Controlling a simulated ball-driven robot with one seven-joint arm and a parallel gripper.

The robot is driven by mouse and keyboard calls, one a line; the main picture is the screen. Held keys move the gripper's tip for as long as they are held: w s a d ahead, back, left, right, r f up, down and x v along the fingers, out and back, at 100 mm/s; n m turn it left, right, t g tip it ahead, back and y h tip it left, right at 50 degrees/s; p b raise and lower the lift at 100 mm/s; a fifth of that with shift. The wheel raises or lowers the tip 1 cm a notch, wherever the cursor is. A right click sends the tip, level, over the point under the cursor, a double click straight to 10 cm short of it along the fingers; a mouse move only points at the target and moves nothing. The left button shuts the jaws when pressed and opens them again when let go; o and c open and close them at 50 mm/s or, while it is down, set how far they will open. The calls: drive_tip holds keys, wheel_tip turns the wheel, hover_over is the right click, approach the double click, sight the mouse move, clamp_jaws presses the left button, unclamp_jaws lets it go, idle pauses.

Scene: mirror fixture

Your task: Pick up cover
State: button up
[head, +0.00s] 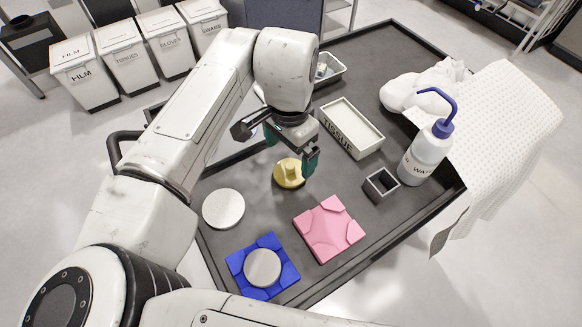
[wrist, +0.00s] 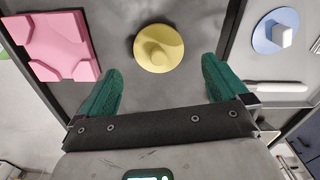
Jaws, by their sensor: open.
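A yellow round cover (head: 289,174) with a raised knob lies on the dark cart top. It also shows in the wrist view (wrist: 158,47), near the top centre. My gripper (head: 290,150) has green fingers and is above the cover in the head view. In the wrist view my gripper (wrist: 160,66) is open and empty, with one finger to each side of the cover's line and the cover beyond the fingertips. I see no contact with the cover.
A blue fixture (head: 236,262) holds a grey disc (head: 262,268); another disc (head: 223,209) lies behind it. A pink fixture (head: 329,228) is right of the cover. A tissue box (head: 351,128), small dark square holder (head: 381,185) and wash bottle (head: 426,152) stand farther right.

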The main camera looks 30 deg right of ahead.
sight(291, 165)
drive_tip(key=shift+s+d+f, duration=0.1)
drive_tip(key=shift+f, duration=2.6)
drive_tip(key=shift+c, duration=0.4)
drive_tip(key=c, duration=0.9)
drive_tip(key=shift+o, duration=0.2)
drive_tip(key=shift+r, duration=0.1)
